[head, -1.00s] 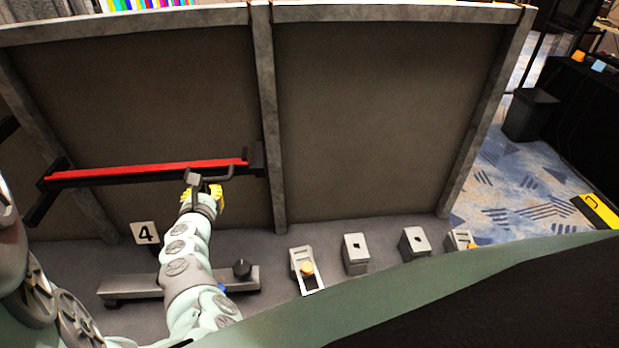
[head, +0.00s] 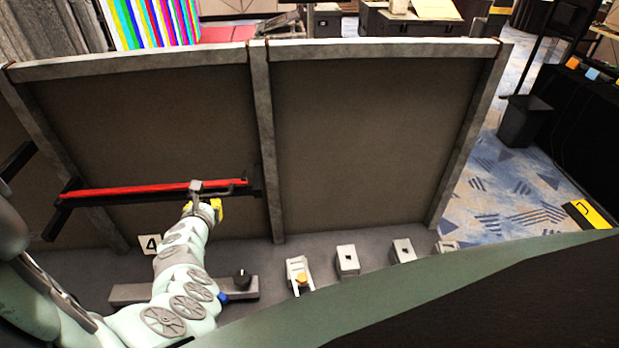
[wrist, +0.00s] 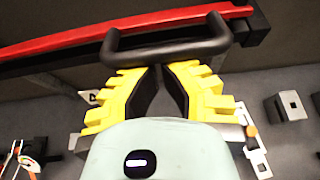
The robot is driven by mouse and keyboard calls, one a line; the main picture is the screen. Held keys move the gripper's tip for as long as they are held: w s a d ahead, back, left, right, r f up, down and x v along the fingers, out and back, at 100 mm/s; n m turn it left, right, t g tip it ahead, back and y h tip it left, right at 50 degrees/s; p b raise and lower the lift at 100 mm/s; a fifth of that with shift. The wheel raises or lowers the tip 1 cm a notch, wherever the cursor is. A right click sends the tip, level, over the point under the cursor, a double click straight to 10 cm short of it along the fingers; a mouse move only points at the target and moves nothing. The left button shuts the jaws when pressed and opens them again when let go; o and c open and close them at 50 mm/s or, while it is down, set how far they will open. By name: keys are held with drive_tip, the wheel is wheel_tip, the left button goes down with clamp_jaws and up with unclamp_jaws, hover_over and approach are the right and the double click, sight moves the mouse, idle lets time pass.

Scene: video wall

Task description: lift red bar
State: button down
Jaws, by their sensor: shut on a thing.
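The red bar (head: 130,189) runs nearly level across the left panel in the head view, held on black end brackets. It crosses the top of the wrist view (wrist: 60,43). A black U-shaped handle (wrist: 168,55) stands out in front of it, near its right part. My gripper (wrist: 163,72) has yellow fingers with black pads, closed together at the handle, which crosses in front of the fingertips. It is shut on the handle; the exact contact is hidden. In the head view my gripper (head: 203,202) is just below the bar, and my arm reaches up from below.
A grey base with a black knob (head: 242,278) lies below. Several small grey boxes, one with an orange button (head: 301,279), stand to the right. A grey post (head: 264,150) divides the panels.

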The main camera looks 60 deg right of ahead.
sight(205, 195)
drive_tip(key=shift+r+g+y+p, duration=0.4)
drive_tip(key=shift+r+p, duration=0.45)
drive_tip(key=shift+p, duration=0.75)
drive_tip(key=shift+r+p, duration=0.2)
drive_tip(key=shift+p, duration=0.2)
drive_tip(key=shift+w+d+r+p, duration=0.25)
drive_tip(key=shift+d+r+p, duration=0.05)
drive_tip(key=shift+r, duration=0.15)
drive_tip(key=shift+w+d+r+g+p, duration=0.3)
drive_tip(key=shift+d+r+g+p, duration=0.1)
drive_tip(key=shift+d+r, duration=0.25)
drive_tip(key=shift+d+r+y, duration=0.2)
drive_tip(key=shift+d+y, duration=0.05)
drive_tip(key=shift+y, duration=0.05)
drive_tip(key=shift+s+a+r+g+y+p, duration=0.15)
drive_tip(key=shift+a+g+y+p, duration=0.15)
drive_tip(key=shift+a+y+p, duration=0.15)
drive_tip(key=shift+s+a+g+y+p, duration=0.1)
drive_tip(key=shift+a+g+y+p, duration=0.2)
drive_tip(key=shift+a+y+p, duration=0.15)
